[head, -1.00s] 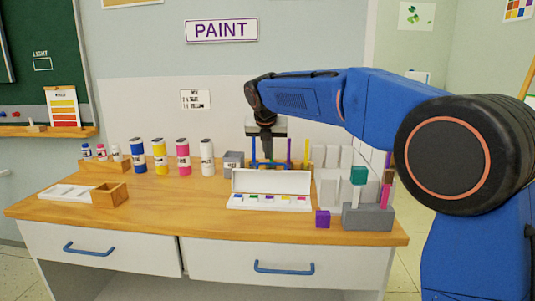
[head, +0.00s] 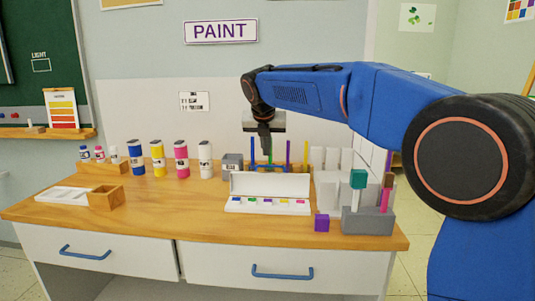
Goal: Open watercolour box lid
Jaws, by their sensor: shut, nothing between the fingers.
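The white watercolour box (head: 268,206) lies on the wooden counter, right of the middle. Its lid (head: 270,185) stands raised along the back edge, and a row of coloured paints shows in the front tray. My gripper (head: 265,150) points down behind and above the lid, in front of the brush rack. It is shut and holds nothing. I see a gap in the picture between the fingertips and the lid's top edge, but the depth between them is hard to judge.
Blue, yellow, pink and white paint bottles (head: 181,160) stand left of the box, with a grey block (head: 232,167) beside them. A purple cube (head: 322,222) and a grey holder (head: 367,221) stand to the right. The counter's front left (head: 150,215) is clear.

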